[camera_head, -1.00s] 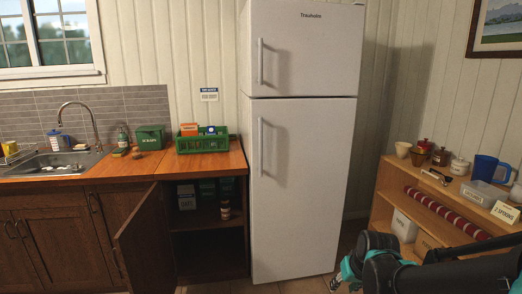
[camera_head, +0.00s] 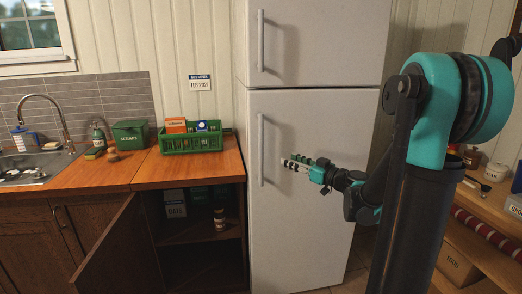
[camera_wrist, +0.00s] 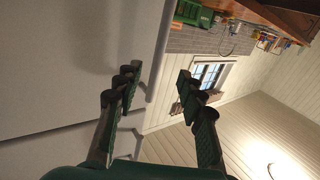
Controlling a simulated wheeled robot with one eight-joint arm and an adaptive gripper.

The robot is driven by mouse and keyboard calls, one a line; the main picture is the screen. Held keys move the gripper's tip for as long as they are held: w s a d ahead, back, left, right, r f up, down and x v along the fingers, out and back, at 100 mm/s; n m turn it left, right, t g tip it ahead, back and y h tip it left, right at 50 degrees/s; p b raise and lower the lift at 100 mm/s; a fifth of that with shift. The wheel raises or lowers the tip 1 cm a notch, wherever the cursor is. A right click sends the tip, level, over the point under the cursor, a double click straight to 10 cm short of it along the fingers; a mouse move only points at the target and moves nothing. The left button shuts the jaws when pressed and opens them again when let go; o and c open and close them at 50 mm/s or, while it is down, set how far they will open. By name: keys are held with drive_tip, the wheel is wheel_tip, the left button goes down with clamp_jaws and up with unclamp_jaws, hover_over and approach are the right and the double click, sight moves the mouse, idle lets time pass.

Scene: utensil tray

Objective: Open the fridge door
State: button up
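The white fridge (camera_head: 320,225) has a large lower door and a smaller upper door (camera_head: 325,40), both closed. The lower door has a vertical grey bar handle (camera_head: 261,150) along its left edge. My gripper (camera_head: 285,162) is in front of the lower door, a little right of the handle, its fingers pointing left toward it. In the wrist view my gripper (camera_wrist: 160,85) is open and empty. The grey handle (camera_wrist: 160,55) shows there between and beyond the two fingers; contact cannot be made out.
The lower cabinet door (camera_head: 115,250) stands open left of the fridge. A green crate (camera_head: 190,142) and a green scraps box (camera_head: 130,134) stand on the wooden counter (camera_head: 180,170). A wooden shelf (camera_head: 490,245) is at the right, partly behind my arm.

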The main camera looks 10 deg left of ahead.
drive_tip(key=x, duration=1.6)
drive_tip(key=shift+a, duration=0.2)
drive_tip(key=shift+c, duration=0.2)
clamp_jaws()
